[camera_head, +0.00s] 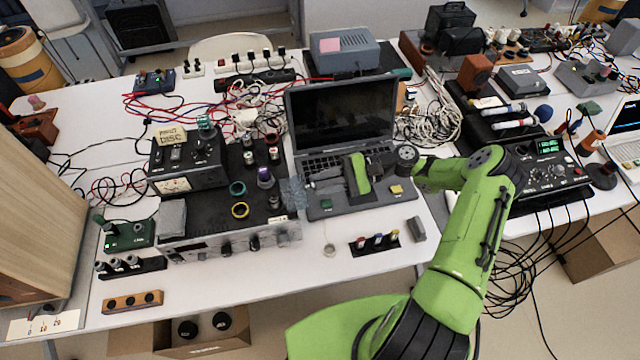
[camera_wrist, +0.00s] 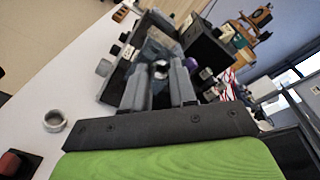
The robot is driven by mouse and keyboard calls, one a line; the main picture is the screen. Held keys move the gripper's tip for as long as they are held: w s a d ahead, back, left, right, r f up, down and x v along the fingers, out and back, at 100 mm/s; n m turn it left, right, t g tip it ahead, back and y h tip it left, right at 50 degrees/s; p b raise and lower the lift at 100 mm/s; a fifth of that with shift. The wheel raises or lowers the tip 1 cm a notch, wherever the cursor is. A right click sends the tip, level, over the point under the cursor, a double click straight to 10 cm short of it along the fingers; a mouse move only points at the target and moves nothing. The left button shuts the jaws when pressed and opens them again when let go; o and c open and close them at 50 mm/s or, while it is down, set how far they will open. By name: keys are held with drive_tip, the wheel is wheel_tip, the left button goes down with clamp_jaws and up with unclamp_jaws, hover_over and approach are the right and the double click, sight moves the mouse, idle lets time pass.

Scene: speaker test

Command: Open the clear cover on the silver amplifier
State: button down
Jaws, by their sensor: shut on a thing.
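The silver amplifier (camera_head: 212,245) stands on the white table left of the laptop, with knobs along its front panel and a black top. The clear cover (camera_head: 293,192) shows as a pale see-through piece at the amplifier's right front end. My gripper (camera_head: 306,184) reaches in from the right, over the laptop's edge, with its fingertips at the cover. In the wrist view the two grey fingers (camera_wrist: 158,85) stand on either side of a small area of the cover and a round silver part; they are shut on the cover. The exact contact is hard to see.
The open laptop (camera_head: 345,120) lies under my gripper. A black meter box (camera_head: 188,165) and several loose knobs sit on the amplifier. A silver ring (camera_head: 329,250) and a black strip with coloured plugs (camera_head: 374,243) lie in front.

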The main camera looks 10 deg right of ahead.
drive_tip(key=shift+d+f+y+b, duration=0.35)
drive_tip(key=shift+f+y+b, duration=0.2)
drive_tip(key=shift+y+b, duration=0.1)
drive_tip(key=c, duration=0.9)
unclamp_jaws()
drive_tip(key=d+b, duration=0.2)
drive_tip(key=d, duration=1.3)
drive_tip(key=shift+d+r, duration=0.15)
drive_tip(key=shift+d, duration=0.25)
